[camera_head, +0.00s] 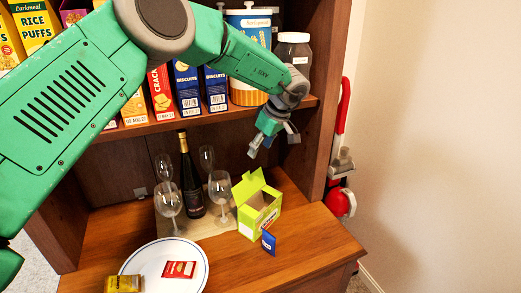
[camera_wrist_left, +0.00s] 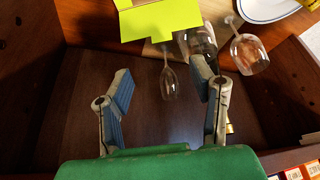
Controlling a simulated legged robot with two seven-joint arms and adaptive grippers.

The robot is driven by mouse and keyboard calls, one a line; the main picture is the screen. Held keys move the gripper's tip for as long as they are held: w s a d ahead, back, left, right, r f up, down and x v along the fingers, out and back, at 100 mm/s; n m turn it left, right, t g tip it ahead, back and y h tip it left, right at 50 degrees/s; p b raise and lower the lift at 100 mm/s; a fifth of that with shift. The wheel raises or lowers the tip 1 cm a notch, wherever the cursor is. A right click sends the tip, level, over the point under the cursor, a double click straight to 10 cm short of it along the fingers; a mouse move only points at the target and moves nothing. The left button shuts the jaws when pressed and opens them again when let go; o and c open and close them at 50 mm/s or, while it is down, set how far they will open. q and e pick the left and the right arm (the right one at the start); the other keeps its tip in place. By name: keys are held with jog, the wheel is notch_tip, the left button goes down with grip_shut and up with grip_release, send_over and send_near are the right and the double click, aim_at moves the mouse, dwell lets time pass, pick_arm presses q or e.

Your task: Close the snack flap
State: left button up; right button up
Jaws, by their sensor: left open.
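A lime-green snack box (camera_head: 262,212) stands on the wooden counter, with its top flaps up and its opening showing. It also shows at the top edge of the left wrist view (camera_wrist_left: 165,20), partly cut off, with a yellow-green flap towards me. My left gripper (camera_head: 272,143) is open and empty, above and slightly behind the box, just under the shelf edge. In the left wrist view its two fingers (camera_wrist_left: 163,75) are spread apart, clear of the flap. My right gripper is not in view.
Wine glasses (camera_head: 168,203) and a dark bottle (camera_head: 191,180) stand left of the box. A blue packet (camera_head: 268,242) is in front of it. A white plate (camera_head: 196,250) holds a red packet (camera_head: 179,269). The shelf (camera_head: 170,126) above carries cereal boxes and jars. Counter right of the box is clear.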

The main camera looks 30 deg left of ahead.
aim_at(246, 174)
pick_arm(q)
jog(key=p+x, duration=0.1)
jog(key=x, duration=1)
jog(key=shift+w+a+f, duration=0.1)
jog(key=shift+a+f, duration=0.5)
jog(key=shift+c, duration=0.5)
jog(key=shift+d+r, duration=0.1)
jog(key=shift+d, duration=0.15)
grip_shut()
